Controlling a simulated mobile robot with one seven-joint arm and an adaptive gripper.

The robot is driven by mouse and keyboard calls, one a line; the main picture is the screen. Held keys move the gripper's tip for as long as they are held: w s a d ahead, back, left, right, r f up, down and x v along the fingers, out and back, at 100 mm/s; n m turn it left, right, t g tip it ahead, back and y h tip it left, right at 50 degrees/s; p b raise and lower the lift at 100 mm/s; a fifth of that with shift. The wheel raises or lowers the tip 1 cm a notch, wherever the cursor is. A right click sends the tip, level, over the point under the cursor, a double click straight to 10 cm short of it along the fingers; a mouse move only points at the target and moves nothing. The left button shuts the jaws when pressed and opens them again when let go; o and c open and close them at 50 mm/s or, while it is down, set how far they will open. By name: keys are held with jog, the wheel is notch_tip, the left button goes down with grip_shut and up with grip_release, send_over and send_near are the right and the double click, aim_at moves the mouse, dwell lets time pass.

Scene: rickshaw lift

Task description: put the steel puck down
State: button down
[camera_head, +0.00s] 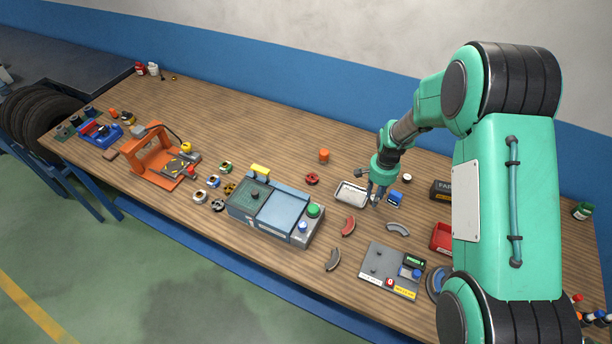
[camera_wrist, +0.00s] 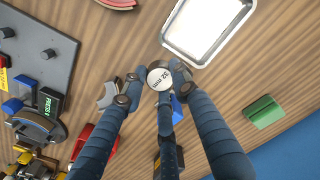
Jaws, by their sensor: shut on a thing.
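The steel puck (camera_wrist: 159,78) is a small round grey disc with "32 mm" on its top. In the wrist view it sits between the fingertips of my gripper (camera_wrist: 155,84), which is shut on it. In the head view my gripper (camera_head: 375,199) points down over the table beside the right edge of a shallow metal tray (camera_head: 341,200). The puck is too small and covered to make out there. The tray's rim also shows above right of the puck in the wrist view (camera_wrist: 181,55). I cannot tell the puck's height above the wood.
A blue block (camera_head: 395,198) stands close right of my gripper. A grey panel (camera_head: 375,262) with buttons is nearer, and a blue-grey machine (camera_head: 270,215) stands left.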

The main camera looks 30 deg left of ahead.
jog(key=w+a+r, duration=0.1)
jog(key=w+a, duration=0.1)
jog(key=a, duration=0.7)
jog(key=w+a+r, duration=0.1)
jog(key=w+a, duration=0.2)
jog(key=a, duration=0.6)
notch_tip(320, 180, up, 3)
jog(key=n, duration=0.1)
send_over(291, 173)
jog(key=shift+r+b, duration=0.1)
jog(key=shift+b, duration=0.25)
jog(key=shift+f, duration=3.15)
jog(key=shift+f, duration=0.1)
jog(key=shift+f, duration=1.8)
jog(key=shift+f, duration=0.15)
